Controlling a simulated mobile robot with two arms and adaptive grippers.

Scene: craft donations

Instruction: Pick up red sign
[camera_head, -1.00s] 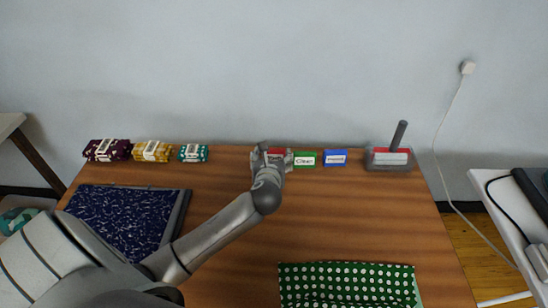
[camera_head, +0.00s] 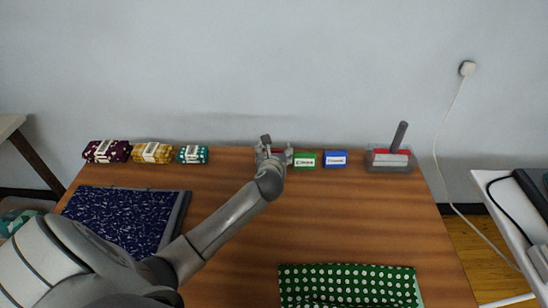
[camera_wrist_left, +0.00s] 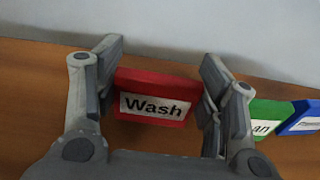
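The red sign (camera_wrist_left: 152,97), with "Wash" on a white label, stands near the back of the wooden table. It shows in the left wrist view, slightly tilted in the picture, between the fingers of my left gripper (camera_wrist_left: 160,80). The fingers are spread on either side of it. I cannot tell whether either finger touches it. My right gripper is not in view.
A green sign (camera_head: 305,160) and a blue sign (camera_head: 336,158) stand just right of my left gripper. A clear tray (camera_head: 375,166) with a grey handle is farther right. Dotted green cloth (camera_head: 345,285) lies in front.

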